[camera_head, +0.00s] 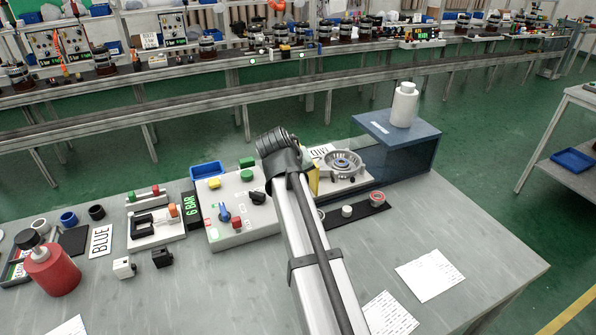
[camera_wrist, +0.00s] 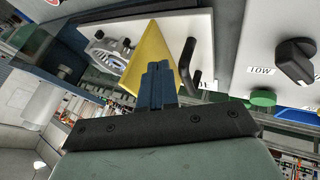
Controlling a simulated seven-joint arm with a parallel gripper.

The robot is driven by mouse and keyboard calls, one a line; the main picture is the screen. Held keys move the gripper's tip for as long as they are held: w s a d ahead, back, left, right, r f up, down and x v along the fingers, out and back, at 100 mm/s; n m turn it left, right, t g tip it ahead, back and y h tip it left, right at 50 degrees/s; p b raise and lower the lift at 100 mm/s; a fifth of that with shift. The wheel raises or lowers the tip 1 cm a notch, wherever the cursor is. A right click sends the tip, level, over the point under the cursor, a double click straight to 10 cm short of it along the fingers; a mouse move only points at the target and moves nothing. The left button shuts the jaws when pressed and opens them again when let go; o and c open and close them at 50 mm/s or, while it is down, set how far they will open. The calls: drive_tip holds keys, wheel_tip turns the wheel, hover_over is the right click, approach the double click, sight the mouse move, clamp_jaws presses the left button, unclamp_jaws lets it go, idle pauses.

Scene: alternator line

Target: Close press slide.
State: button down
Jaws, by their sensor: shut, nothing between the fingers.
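The press appears as a dark blue housing (camera_head: 418,153) at the right of the bench. A white slide plate (camera_head: 350,183) stands out from its left side, with a round metal alternator part (camera_head: 342,163) on it. In the wrist view the plate (camera_wrist: 203,27) carries the metal part (camera_wrist: 108,52), a yellow triangular piece (camera_wrist: 152,52) and a curved black handle (camera_wrist: 196,80). My gripper (camera_wrist: 158,68) is shut and empty, its blue fingers in front of the yellow piece and just left of the handle. Contact cannot be told. In the head view my arm hides the fingers.
A control panel (camera_head: 219,231) with knobs and buttons lies left of my arm. A white bottle (camera_head: 404,105) stands on the press housing. A dark strip (camera_head: 355,217) with small parts lies in front of the slide. The bench's right front is mostly clear except papers (camera_head: 430,275).

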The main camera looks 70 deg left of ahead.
drive_tip(key=shift+x, duration=2.05)
drive_tip(key=w, duration=2.2)
drive_tip(key=shift+s+d+r, duration=0.1)
drive_tip(key=shift+s+r, duration=0.15)
drive_tip(key=shift+s, duration=0.05)
drive_tip(key=v, duration=0.9)
drive_tip(key=shift+r, duration=0.2)
